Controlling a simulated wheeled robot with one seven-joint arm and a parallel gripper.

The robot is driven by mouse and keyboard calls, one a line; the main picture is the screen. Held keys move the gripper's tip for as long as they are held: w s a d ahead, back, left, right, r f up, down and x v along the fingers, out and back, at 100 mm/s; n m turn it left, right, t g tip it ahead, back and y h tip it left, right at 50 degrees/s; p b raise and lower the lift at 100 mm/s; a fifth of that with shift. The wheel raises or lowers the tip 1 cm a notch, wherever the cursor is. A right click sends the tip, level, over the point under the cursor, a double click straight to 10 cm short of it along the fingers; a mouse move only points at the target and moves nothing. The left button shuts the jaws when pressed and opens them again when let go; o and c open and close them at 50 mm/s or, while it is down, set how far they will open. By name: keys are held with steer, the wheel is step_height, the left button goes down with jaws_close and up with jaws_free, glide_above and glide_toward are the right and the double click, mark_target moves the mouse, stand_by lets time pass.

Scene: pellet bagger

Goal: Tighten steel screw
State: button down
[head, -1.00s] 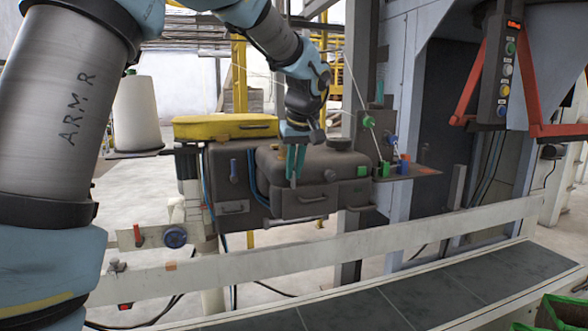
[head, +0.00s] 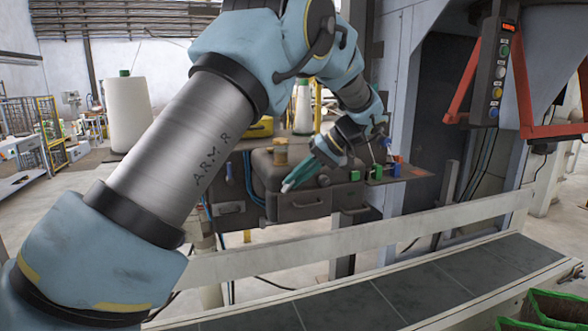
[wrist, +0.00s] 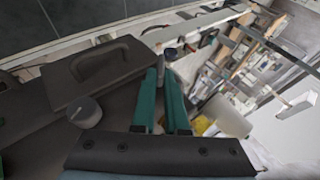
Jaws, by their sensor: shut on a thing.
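My gripper (head: 293,182), with teal fingers, points down and left in front of the dark sewing head (head: 312,205). Its fingers are shut on a small pale grey piece (head: 287,187) at their tips. In the wrist view, my gripper (wrist: 161,74) shows its two teal fingers with a narrow gap and a small grey piece (wrist: 170,54) near the tips. I cannot tell whether this piece is the steel screw or a tool. No other steel screw can be made out; my arm covers the left part of the machine and rail.
A pale rail (head: 370,239) and a dark belt conveyor (head: 425,285) run in front of the machine. Green blocks (head: 376,172) sit on a shelf at its right. A white thread cone (head: 128,112) stands at left.

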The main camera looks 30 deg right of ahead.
steer(key=y, duration=0.2)
steer(key=f+m+t+y, duration=0.1)
steer(key=y, duration=0.1)
steer(key=d+f+m+t+y, duration=0.1)
steer(key=y, duration=0.1)
steer(key=shift+y, duration=0.4)
steer(key=shift+f+m+t+y+b, duration=0.2)
steer(key=shift+m+t+y+b, duration=0.25)
steer(key=shift+y, duration=0.45)
steer(key=c, duration=0.9)
jaws_free()
steer(key=shift+c, duration=0.2)
steer(key=shift+d, duration=0.1)
